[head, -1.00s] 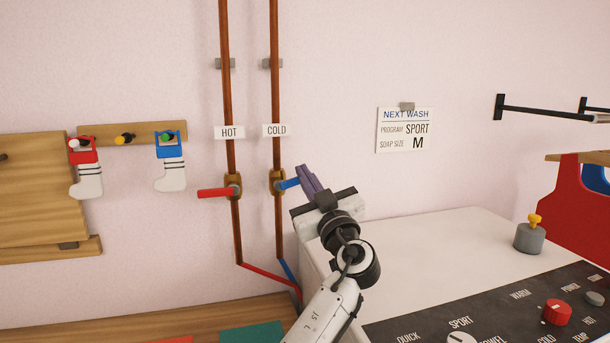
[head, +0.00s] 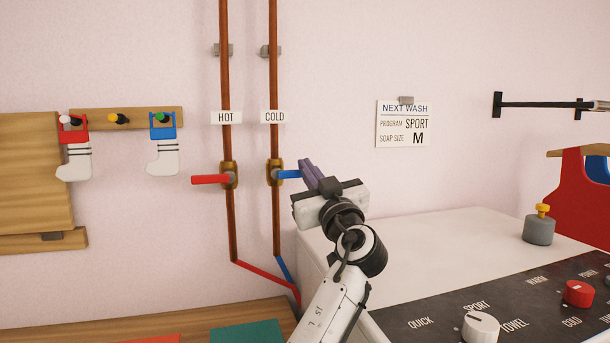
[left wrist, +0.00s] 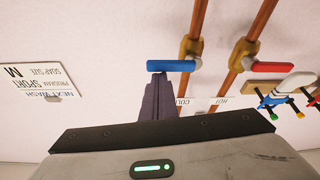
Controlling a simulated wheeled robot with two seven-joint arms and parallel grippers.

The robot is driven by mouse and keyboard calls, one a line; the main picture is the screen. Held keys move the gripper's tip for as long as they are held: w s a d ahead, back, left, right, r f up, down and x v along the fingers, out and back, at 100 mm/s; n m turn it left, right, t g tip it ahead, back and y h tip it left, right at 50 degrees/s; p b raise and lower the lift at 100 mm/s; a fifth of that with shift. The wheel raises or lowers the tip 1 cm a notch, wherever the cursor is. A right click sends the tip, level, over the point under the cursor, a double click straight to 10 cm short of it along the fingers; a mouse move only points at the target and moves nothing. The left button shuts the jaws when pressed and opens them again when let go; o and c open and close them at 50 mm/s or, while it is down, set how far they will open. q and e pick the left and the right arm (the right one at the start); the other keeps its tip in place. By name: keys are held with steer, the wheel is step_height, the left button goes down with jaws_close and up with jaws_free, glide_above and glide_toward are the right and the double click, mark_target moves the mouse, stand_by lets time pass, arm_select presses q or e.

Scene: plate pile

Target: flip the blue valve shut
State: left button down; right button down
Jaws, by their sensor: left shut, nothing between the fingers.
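The blue valve handle (head: 289,174) sits on a brass body (head: 275,172) on the copper pipe (head: 275,80) under the COLD label (head: 275,117). The handle points right, about level, across the upright pipe. My left gripper (head: 306,166) is shut and empty, its purple fingers at the handle's free end, tips slightly above it. In the left wrist view, which is upside down, the shut fingertips (left wrist: 157,78) lie right at the blue handle (left wrist: 171,66); whether they touch it I cannot tell. My right gripper is out of view.
A red handle (head: 210,179) on the HOT pipe (head: 226,60) points left. A white machine top (head: 440,235) with a dark control panel (head: 500,305) stands at right. Socks (head: 162,150) hang on pegs at left. The wall right of the COLD pipe is bare up to a note (head: 404,125).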

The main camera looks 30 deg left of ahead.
arm_select(q)
steer(key=s+d+b, duration=0.1)
steer(key=s+d, duration=0.5)
steer(key=shift+s+d+r+b, duration=0.3)
steer(key=shift+s+d, duration=0.05)
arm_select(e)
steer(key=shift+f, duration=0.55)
